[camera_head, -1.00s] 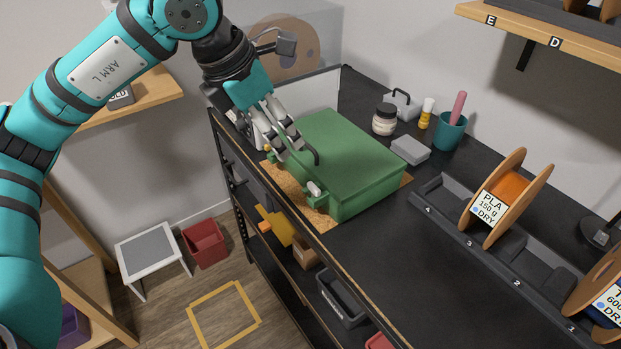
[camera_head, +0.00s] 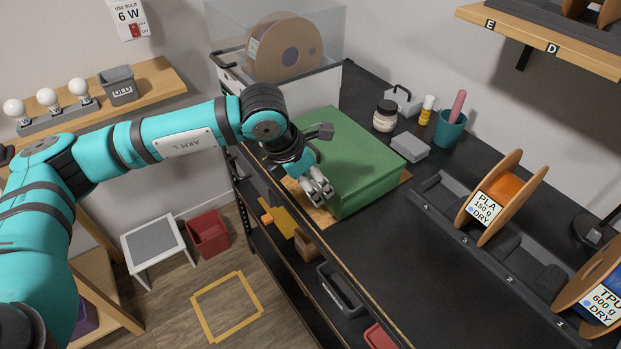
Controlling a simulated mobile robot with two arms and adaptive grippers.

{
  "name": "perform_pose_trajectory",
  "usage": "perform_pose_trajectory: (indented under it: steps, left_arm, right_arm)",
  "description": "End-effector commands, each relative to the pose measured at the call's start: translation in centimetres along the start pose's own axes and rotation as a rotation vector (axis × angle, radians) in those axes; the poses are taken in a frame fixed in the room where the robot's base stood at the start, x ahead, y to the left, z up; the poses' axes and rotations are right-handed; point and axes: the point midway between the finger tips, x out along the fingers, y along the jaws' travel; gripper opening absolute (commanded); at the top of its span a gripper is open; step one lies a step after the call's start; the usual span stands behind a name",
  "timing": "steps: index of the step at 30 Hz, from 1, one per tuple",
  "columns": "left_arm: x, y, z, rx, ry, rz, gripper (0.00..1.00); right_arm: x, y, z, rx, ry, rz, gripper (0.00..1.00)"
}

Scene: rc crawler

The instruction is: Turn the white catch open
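A green box (camera_head: 362,158) with a flat lid sits on a tan mat (camera_head: 404,180) on the black bench. My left gripper (camera_head: 321,197) points down at the box's front side, near its right front corner. Its fingers cover the spot where a small white catch showed before, so the catch is hidden now. I cannot tell whether the fingers touch the catch or how far apart they are. My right gripper is not in view.
A jar (camera_head: 385,116), a grey block (camera_head: 410,147) and a teal cup (camera_head: 450,128) stand behind the box. A spool (camera_head: 503,197) sits in a black rack to the right. The bench right of the box is clear.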

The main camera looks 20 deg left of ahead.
Motion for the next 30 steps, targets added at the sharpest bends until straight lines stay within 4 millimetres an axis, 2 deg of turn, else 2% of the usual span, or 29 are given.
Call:
perform_pose_trajectory:
  steps: [7,19,25,30]
  left_arm:
    - [0.1,0.0,0.0,0.0,0.0,0.0,0.56]
    - [0.0,0.0,0.0,0.0,0.0,0.001,0.04]
    - [0.1,0.1,0.0,0.011,-0.001,-0.003,0.03]
    - [0.3,0.2,-0.1,0.06,-0.002,-0.024,0.03]
  right_arm:
    - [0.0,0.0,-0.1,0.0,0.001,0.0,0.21]
    - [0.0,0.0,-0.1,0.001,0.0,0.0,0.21]
    - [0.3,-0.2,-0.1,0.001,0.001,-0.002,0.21]
    - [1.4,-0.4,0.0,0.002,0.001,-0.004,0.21]
